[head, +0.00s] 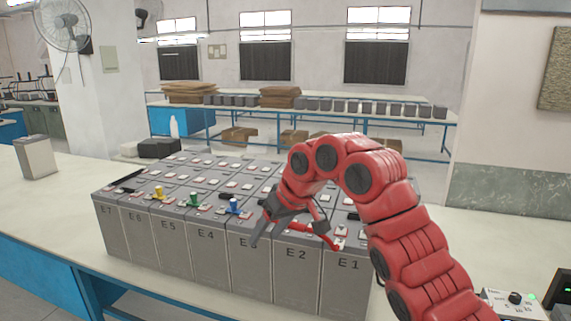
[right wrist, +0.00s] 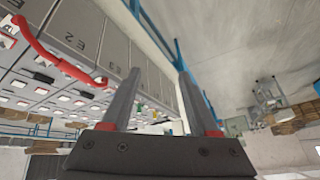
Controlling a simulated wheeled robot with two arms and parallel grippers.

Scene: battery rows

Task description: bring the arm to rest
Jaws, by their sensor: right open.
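My right arm comes in from the right in the head view, and its red links arch over the battery block. My right gripper (head: 288,232) hangs above the front row near E2 and E3. Its fingers are apart with nothing between them, as the right wrist view (right wrist: 160,78) also shows. The grey battery block (head: 210,245) stands on the bench, its front row labelled E7 to E1. A red cable (head: 318,236) lies on top near E1 and E2; it also shows in the right wrist view (right wrist: 50,55), beside the fingers. My left gripper is out of view.
Yellow (head: 158,193), green (head: 194,201) and blue (head: 234,206) pieces stand on the battery tops. A grey box (head: 36,157) is at the far left of the bench. A control box with a knob (head: 514,299) is at the lower right.

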